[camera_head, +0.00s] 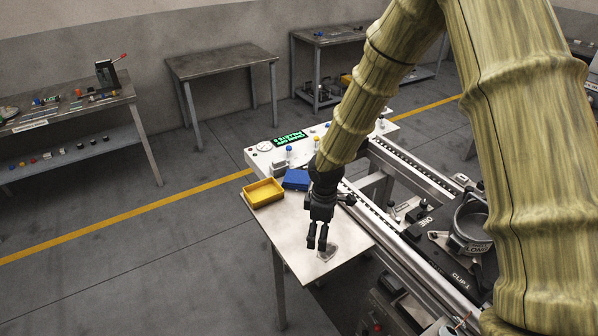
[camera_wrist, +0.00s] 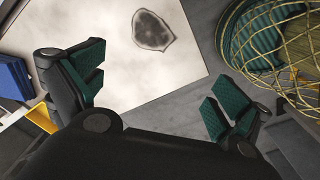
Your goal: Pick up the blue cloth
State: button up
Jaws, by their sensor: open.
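The blue cloth (camera_head: 296,180) looks like a folded block at the back of the small white table (camera_head: 290,225), beside a yellow tray (camera_head: 264,192). Its blue side also shows at the left edge of the wrist view (camera_wrist: 14,78). My gripper (camera_head: 317,246) points down over the front part of the table, nearer the front than the cloth and apart from it. In the wrist view its green-padded fingers (camera_wrist: 158,95) are spread wide with nothing between them. My arm covers part of the area just right of the cloth.
A grey, dark-edged flat patch (camera_head: 327,251) lies on the table near my fingertips. A conveyor frame (camera_head: 415,235) with clamps runs along the table's right side. A panel with a green display (camera_head: 289,138) stands behind the cloth. The table's front left is clear.

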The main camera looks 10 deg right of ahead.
aim_at(298, 179)
jog(key=i, duration=1.15)
jog(key=u, duration=0.05)
